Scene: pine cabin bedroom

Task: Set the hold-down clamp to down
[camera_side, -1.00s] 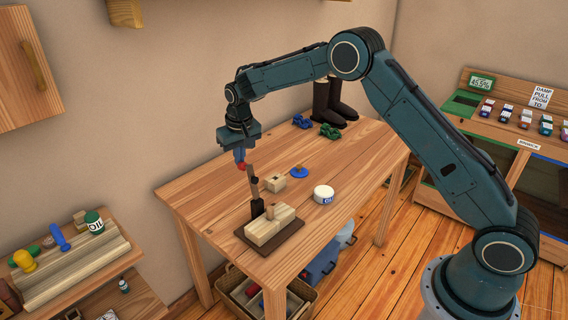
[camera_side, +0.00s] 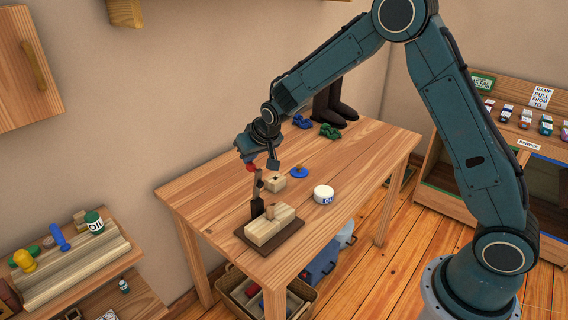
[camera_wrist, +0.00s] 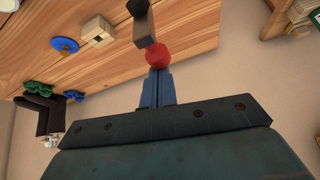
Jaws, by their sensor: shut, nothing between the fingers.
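The hold-down clamp stands on a dark base plate (camera_side: 290,231) near the table's front left, beside a pale wooden block (camera_side: 265,230). Its dark handle (camera_side: 256,190) stands about upright and shows in the wrist view as a dark grey bar (camera_wrist: 142,28). A red knob (camera_wrist: 158,55) is at the handle's upper end. My gripper (camera_side: 252,162) is shut and empty, tilted over the handle's top. In the wrist view its blue fingers (camera_wrist: 157,75) reach the red knob; whether they touch it or are just short, I cannot tell.
A small wooden block (camera_side: 273,183), a blue disc (camera_side: 299,172) and a white round tin (camera_side: 323,194) lie behind and right of the clamp. Green pieces (camera_side: 329,131) and dark boots (camera_side: 335,105) are farther back.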

